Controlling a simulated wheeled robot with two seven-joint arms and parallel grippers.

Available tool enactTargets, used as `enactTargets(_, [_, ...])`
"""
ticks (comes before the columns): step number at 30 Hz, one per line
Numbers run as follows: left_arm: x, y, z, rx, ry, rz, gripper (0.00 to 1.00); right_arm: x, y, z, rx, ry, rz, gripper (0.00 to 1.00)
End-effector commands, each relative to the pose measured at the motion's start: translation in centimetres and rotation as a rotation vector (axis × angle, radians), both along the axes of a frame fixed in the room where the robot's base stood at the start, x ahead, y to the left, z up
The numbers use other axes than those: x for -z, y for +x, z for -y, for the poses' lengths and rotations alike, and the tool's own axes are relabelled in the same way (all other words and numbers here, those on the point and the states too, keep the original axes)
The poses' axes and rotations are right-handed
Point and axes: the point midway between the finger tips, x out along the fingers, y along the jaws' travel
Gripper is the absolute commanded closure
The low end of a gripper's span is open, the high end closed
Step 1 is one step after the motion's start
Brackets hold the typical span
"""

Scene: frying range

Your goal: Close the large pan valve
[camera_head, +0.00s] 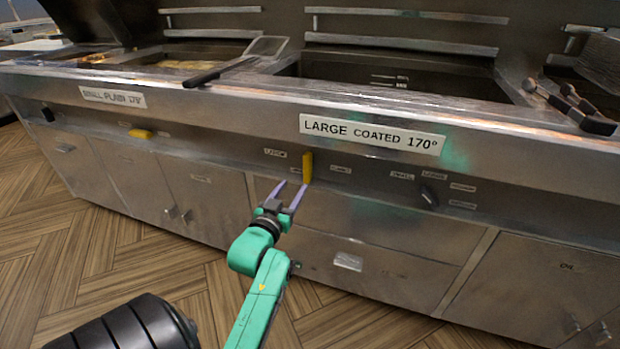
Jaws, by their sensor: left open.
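The large pan valve has a yellow handle (307,167) that stands upright on the range's front panel, below the "LARGE COATED 170°" label (371,134). My left gripper (289,196) is open, its two purple fingers pointing up at the panel. The fingertips are just below and slightly left of the yellow handle; whether they touch it I cannot tell. Nothing shows between the fingers. My right gripper is not in the picture.
Another yellow handle (140,133) lies level below the small pan's label at left. A black knob (429,196) is right of the large valve. A fry basket (262,50) and tongs (570,100) rest on top.

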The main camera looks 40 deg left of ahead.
Motion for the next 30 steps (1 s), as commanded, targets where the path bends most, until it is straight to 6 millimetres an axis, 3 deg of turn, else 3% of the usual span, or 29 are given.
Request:
enactTargets(3, [0.0,3.2,-1.1,0.000,0.000,0.004,0.43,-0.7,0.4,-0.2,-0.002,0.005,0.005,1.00])
enactTargets(9, [0.1,7.6,-2.7,0.000,0.000,0.002,0.43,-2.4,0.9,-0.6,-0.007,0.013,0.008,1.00])
enactTargets(14, [0.1,9.2,-3.2,0.000,0.000,-0.001,0.43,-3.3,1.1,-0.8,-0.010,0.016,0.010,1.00])
enactTargets(21, [0.0,9.4,-3.3,0.000,0.000,-0.001,0.43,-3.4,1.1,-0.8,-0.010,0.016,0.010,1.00])
enactTargets(24, [0.1,9.3,-3.2,0.000,0.000,-0.001,0.81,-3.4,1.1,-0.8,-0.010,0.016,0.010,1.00])
enactTargets(26, [0.1,9.3,-3.2,0.000,0.000,-0.001,1.00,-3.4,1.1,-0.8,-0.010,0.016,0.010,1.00])
enactTargets(30, [0.1,9.3,-3.2,0.000,0.000,-0.001,1.00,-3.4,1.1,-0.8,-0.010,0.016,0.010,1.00])
